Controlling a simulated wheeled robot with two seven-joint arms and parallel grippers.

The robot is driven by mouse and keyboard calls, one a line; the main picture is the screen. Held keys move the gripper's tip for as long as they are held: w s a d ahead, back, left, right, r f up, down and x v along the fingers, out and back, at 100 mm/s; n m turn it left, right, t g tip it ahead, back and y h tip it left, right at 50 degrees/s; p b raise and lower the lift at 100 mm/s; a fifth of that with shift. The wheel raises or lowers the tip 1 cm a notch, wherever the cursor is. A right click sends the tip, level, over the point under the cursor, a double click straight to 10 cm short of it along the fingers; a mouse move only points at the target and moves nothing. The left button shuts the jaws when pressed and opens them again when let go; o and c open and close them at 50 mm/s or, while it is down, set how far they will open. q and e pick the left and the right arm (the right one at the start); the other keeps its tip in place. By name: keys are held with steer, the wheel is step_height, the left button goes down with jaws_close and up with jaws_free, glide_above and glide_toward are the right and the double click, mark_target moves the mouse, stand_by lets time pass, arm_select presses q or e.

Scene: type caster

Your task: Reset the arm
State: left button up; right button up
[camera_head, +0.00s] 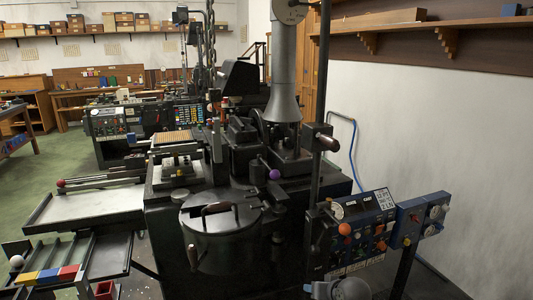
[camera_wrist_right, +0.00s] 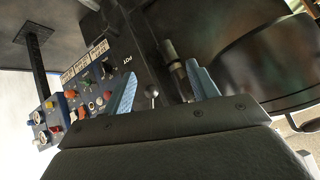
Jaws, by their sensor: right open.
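My right gripper (camera_wrist_right: 162,86) shows in the right wrist view with its two blue fingers apart and nothing held between them. A small lever with a round metal knob (camera_wrist_right: 152,91) appears between the fingers; I cannot tell how far beyond them it is. The black type caster (camera_head: 235,175) fills the middle of the head view, with a round lidded pot (camera_head: 222,235) at its front. A grey rounded part at the bottom of the head view may be my right arm. My left gripper is in neither view.
The control panel (camera_head: 358,229) with coloured buttons stands right of the caster and also shows in the wrist view (camera_wrist_right: 88,90). A vertical black post (camera_head: 320,90) rises beside it. A tray with coloured blocks (camera_head: 50,273) is at lower left. Green floor is open farther left.

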steer(key=s+a+f+g, duration=0.1)
steer(key=s+f, duration=0.3)
steer(key=s, duration=1)
steer(key=s+a+f+n+g+h, duration=0.1)
steer(key=s+f+g, duration=0.2)
steer(key=s, duration=1.1)
steer(key=s+f+n+g, duration=0.1)
steer(key=s+f, duration=0.4)
steer(key=s, duration=0.9)
steer(key=shift+s+a+g+h, duration=0.15)
steer(key=shift+a+g+h, duration=0.2)
steer(key=shift+g, duration=0.55)
